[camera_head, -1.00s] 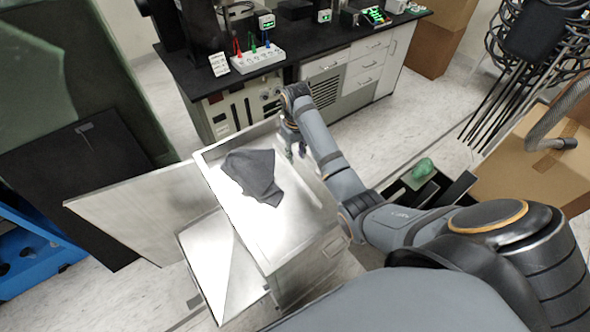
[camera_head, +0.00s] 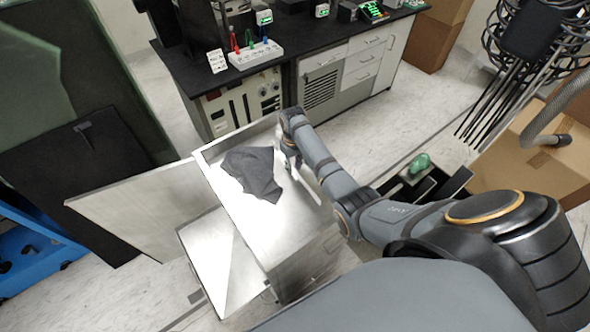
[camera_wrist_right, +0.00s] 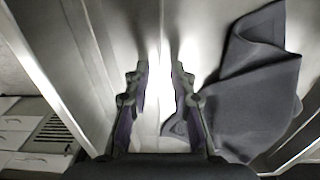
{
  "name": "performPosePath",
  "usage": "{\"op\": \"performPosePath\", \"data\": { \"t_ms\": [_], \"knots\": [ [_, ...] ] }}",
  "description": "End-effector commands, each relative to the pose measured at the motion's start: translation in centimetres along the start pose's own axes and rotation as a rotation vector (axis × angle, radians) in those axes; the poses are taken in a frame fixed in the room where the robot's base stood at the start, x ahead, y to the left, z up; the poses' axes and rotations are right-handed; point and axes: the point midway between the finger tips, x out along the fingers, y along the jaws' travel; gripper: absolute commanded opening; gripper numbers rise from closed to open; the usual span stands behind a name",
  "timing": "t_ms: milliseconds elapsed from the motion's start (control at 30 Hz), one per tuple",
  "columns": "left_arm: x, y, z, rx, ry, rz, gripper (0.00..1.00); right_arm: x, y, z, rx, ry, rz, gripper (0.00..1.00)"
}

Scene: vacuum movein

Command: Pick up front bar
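My right gripper (camera_head: 287,168) is over the right edge of a steel cart top (camera_head: 270,238). In the right wrist view its two fingers (camera_wrist_right: 159,85) are apart, with a bright pale strip (camera_wrist_right: 160,120) seen between them. I cannot tell if this strip is the front bar or a reflection on the steel. In the head view a light strip (camera_head: 324,207) runs along the right side of the cart top, near the gripper. My left gripper is not in view.
A dark grey cloth (camera_head: 252,172) lies on the cart top, close beside the fingers in the wrist view (camera_wrist_right: 250,85). A black-topped lab bench (camera_head: 300,50) stands behind. A cardboard box (camera_head: 535,155) and a dark tray with a green object (camera_head: 419,163) are at right.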

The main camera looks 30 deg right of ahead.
Motion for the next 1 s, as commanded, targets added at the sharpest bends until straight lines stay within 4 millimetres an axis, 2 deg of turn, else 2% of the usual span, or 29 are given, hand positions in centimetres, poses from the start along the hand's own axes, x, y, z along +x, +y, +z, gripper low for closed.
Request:
{"op": "performPosePath", "data": {
  "t_ms": [33, 133, 667, 767, 1000],
  "knots": [
    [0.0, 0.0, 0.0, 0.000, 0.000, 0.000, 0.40, 0.0, 0.0, 0.0, 0.000, 0.000, 0.000, 0.13],
    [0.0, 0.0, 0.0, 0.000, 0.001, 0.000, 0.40, 0.0, 0.0, 0.0, 0.000, 0.000, 0.000, 0.00],
    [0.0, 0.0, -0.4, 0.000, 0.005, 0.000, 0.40, -0.2, 0.0, -0.1, 0.000, 0.002, 0.001, 0.00],
    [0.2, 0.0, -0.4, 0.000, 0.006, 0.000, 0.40, -1.1, 0.1, -0.2, 0.000, 0.005, 0.001, 0.00],
    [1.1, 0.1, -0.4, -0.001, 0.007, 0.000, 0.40, -6.4, 0.1, -0.2, 0.001, 0.007, 0.002, 0.00]
  ]
}}
